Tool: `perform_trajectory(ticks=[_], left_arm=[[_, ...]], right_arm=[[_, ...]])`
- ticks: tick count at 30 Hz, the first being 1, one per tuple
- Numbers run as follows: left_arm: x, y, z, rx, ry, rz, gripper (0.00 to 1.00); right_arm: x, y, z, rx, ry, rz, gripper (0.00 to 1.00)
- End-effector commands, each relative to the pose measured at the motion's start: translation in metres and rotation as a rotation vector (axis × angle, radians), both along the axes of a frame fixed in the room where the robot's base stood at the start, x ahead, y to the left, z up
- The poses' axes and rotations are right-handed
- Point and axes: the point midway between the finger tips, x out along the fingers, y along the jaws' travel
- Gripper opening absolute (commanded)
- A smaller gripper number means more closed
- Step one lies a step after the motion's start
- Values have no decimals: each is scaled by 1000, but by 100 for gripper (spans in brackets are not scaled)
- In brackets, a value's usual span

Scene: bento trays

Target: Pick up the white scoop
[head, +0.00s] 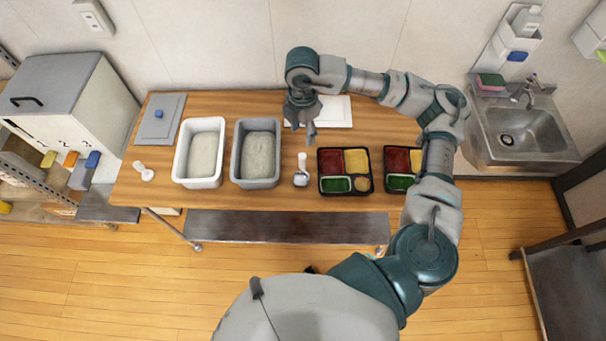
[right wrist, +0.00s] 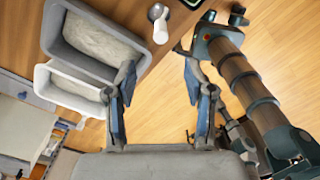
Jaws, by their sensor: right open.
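One scoop with a white handle and a greyer bowl (head: 301,172) lies on the table between the grey bin and a bento tray. It also shows near the top of the right wrist view (right wrist: 160,28). A second, all-white scoop (head: 144,171) lies at the table's left, beside the white bin. My right gripper (head: 304,122) is open and empty, above the table behind the nearer scoop. In the right wrist view its two fingers (right wrist: 159,78) are spread apart, with the scoop beyond them. My left gripper is not in view.
A white bin (head: 182,160) and a grey bin (head: 238,155) hold pale rice-like contents. Two black bento trays (head: 345,194) with coloured food stand at right; my right arm partly covers the farther one. A white board (head: 338,108) lies behind. A grey lid (head: 160,105) lies back left.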

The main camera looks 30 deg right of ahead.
Motion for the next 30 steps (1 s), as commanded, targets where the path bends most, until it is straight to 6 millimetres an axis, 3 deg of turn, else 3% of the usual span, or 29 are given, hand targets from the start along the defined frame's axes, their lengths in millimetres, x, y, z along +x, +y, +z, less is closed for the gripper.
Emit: perform_trajectory(ticks=[9,17,24,30], left_arm=[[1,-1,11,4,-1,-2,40],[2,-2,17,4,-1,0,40],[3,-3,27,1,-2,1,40],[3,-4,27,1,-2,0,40]], right_arm=[[-1,-3,-66,6,1,3,53],[-2,-3,-89,7,3,5,53],[-2,-1,-124,6,1,4,53],[-2,1,-130,4,0,6,53]])
